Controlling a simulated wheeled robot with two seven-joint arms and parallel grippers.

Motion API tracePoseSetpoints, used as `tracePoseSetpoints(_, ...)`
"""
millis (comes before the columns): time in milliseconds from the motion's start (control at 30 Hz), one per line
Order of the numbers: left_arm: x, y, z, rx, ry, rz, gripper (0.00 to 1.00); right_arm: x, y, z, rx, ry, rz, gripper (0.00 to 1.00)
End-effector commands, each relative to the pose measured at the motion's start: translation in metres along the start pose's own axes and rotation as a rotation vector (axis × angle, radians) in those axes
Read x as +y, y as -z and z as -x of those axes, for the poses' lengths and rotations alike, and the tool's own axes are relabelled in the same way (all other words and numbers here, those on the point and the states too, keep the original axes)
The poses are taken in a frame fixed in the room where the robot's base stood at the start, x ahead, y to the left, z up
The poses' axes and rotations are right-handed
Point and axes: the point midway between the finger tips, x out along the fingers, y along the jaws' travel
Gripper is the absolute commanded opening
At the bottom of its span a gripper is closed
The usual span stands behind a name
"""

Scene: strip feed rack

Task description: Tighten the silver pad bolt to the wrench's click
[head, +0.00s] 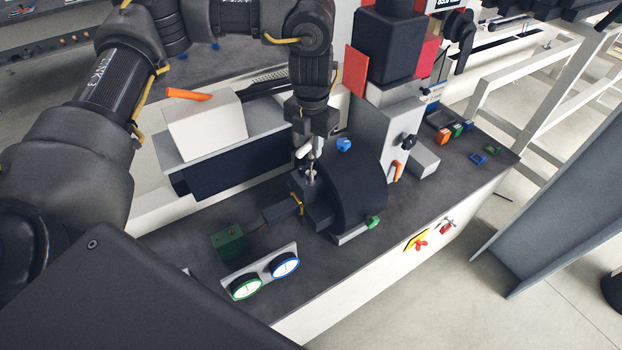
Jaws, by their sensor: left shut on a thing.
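My left gripper (307,150) reaches down from above over the dark machine block in the middle of the bench. It is shut on a small silver upright piece (312,172) that stands at the top of the block beside the curved dark guard (352,192). I cannot tell whether this piece is the pad bolt or part of a wrench, as the fingers cover its upper part. A dark ribbed handle (262,82) shows behind my left wrist; I cannot tell whether it is the wrench. My right gripper is not in view.
Two round gauges (285,264) and a green box (229,242) stand at the bench front left. A white box (205,128) stands behind left. A grey column (385,130) rises behind the guard. Small coloured blocks (443,136) lie right. The front right bench top is mostly clear.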

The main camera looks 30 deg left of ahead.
Motion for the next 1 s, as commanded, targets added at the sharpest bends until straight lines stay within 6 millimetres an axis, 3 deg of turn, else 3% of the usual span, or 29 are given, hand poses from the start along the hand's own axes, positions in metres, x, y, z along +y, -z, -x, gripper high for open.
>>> tracePoseSetpoints(700,0.0,0.0,-0.019,-0.001,0.0,0.0,0.0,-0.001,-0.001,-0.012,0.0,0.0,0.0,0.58)
tracePoseSetpoints(1000,0.0,0.0,-0.017,0.0,0.0,-0.064,0.0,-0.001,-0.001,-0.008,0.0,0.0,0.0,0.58)
